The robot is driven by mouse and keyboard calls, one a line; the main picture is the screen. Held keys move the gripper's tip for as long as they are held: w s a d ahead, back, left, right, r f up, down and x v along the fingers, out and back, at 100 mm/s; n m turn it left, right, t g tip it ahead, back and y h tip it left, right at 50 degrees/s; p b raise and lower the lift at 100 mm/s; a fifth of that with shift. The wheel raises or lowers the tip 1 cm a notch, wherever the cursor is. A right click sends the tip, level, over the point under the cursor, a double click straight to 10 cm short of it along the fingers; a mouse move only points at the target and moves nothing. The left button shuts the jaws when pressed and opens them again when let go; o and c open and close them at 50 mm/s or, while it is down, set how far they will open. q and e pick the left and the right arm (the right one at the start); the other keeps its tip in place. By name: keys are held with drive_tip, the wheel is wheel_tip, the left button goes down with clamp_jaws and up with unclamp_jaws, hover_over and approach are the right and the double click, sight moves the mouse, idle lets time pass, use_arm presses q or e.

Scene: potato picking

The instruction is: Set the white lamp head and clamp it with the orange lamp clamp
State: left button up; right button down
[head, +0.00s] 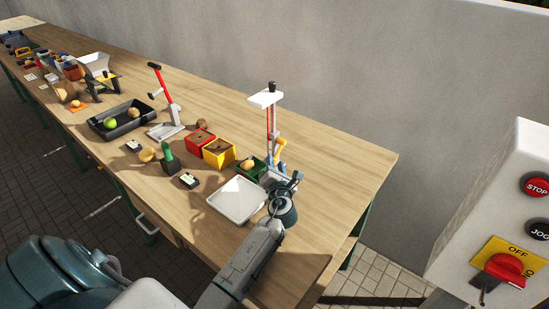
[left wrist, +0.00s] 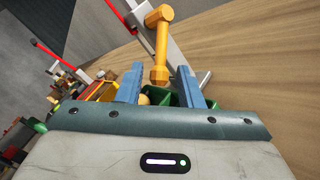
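The white lamp head (head: 266,98) is a flat plate near the top of an upright post (head: 270,128) at the table's back right. The orange lamp clamp (head: 281,147) sits low on the post. In the left wrist view the orange clamp (left wrist: 161,42) is a bar with a round knob at each end. My left gripper (head: 291,181) is just in front of and below the clamp. Its blue fingers (left wrist: 160,80) are apart, with the clamp's lower knob showing between them; contact cannot be told. The lamp head is not seen in the wrist view. My right gripper is not in view.
A white tray (head: 237,200) lies left of my left arm. A green bin (head: 252,168), yellow bin (head: 219,153) and red bin (head: 200,141) stand behind it. A red-handled press (head: 161,85) and black tray (head: 121,124) stand further left. The table's right end is clear.

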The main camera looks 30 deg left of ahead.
sight(275, 161)
use_arm(q)
drive_tip(key=shift+x, duration=1.25)
drive_tip(key=shift+w+a, duration=0.2)
drive_tip(key=shift+w, duration=0.05)
drive_tip(key=shift+c, duration=0.2)
